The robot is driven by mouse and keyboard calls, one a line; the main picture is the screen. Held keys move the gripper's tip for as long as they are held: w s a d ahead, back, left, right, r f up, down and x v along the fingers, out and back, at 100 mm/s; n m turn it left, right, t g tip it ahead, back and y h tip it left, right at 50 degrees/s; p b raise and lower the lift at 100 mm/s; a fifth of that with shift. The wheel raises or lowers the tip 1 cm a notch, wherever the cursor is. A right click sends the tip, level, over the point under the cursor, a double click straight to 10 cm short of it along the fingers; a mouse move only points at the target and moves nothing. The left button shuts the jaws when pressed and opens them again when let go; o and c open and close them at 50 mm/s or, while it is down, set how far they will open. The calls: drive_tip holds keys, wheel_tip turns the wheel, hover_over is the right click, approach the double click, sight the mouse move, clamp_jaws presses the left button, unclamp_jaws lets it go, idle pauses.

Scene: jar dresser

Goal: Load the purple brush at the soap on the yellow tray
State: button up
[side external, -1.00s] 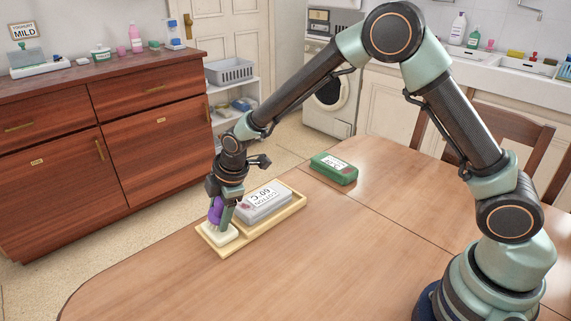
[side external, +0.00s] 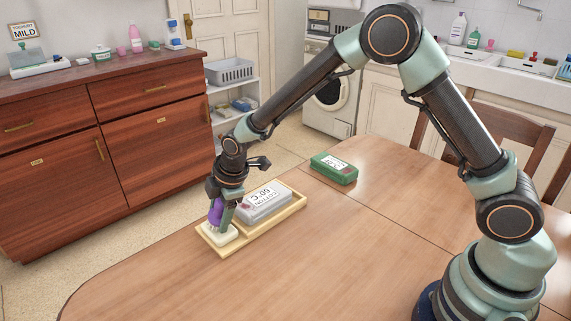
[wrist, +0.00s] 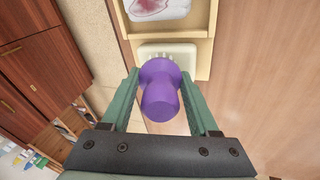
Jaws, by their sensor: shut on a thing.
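My gripper (side external: 221,213) is shut on the purple brush (side external: 215,211) and holds it upright over the near-left end of the yellow tray (side external: 258,236). The white soap (side external: 220,234) lies in that end of the tray, directly below the brush. The brush's lower end appears to be at the soap, but I cannot tell for sure whether it touches. In the wrist view the brush (wrist: 160,92) sits between the two green fingers, with the soap (wrist: 167,49) partly hidden behind it.
A green block (side external: 334,169) lies on the table farther back. The table (side external: 330,260) in front is clear. A wooden dresser (side external: 100,140) stands at the left.

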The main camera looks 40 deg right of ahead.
drive_tip(key=shift+s, duration=0.1)
idle(0.3)
drive_tip(key=shift+r, duration=3.45)
drive_tip(key=shift+d, duration=0.1)
drive_tip(key=shift+d+r, duration=0.3)
drive_tip(key=s+d+r+m+h, duration=0.1)
drive_tip(key=s+d+r+m, duration=0.4)
drive_tip(key=s+d+r, duration=0.3)
drive_tip(key=s+d, duration=0.4)
drive_tip(key=d, duration=0.4)
drive_tip(key=shift+s+r, duration=0.2)
drive_tip(key=shift+s, duration=0.2)
